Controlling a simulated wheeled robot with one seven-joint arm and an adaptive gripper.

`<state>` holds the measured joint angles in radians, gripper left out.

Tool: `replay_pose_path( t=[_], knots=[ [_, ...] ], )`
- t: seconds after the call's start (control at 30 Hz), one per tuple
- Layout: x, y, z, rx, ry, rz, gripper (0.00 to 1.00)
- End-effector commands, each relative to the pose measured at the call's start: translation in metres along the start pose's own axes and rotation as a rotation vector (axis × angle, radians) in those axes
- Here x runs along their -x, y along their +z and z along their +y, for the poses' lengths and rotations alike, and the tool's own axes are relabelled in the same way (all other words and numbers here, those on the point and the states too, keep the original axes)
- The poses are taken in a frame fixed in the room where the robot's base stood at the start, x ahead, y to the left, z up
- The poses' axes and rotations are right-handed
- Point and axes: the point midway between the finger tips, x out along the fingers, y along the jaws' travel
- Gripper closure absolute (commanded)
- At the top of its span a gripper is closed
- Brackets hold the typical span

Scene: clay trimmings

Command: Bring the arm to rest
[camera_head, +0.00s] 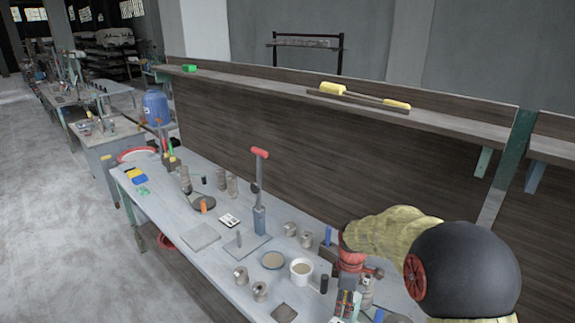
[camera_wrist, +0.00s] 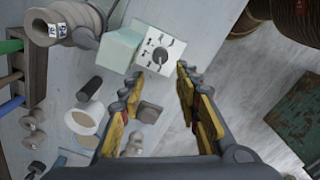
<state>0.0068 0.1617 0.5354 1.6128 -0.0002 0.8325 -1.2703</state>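In the wrist view my gripper (camera_wrist: 159,76) is open, its two yellow and dark fingers spread apart with nothing held between them. It points down over the grey worktable, with a small dark square block (camera_wrist: 149,112) on the tabletop partly behind the left finger. In the head view my arm (camera_head: 465,272), with yellow links and a black round joint, reaches in at the lower right over the near end of the table (camera_head: 180,212).
In the wrist view a pale box with a dial (camera_wrist: 160,52) lies beyond the fingertips. The floor at left is open.

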Motion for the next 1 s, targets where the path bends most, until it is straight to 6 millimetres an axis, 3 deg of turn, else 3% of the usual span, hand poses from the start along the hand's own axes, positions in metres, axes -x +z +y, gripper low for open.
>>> replay_pose_path(
  t=[0.17, 0.27, 0.7, 1.0],
  knots=[
    [-0.013, 0.009, -0.028, -0.266, -0.052, -0.024, 0.67],
    [-0.004, 0.015, -0.05, -0.435, -0.066, -0.037, 0.67],
    [0.085, 0.05, -0.165, -1.096, 0.048, 0.054, 0.67],
    [0.117, 0.072, -0.236, -1.263, 0.165, 0.226, 0.67]
  ],
)
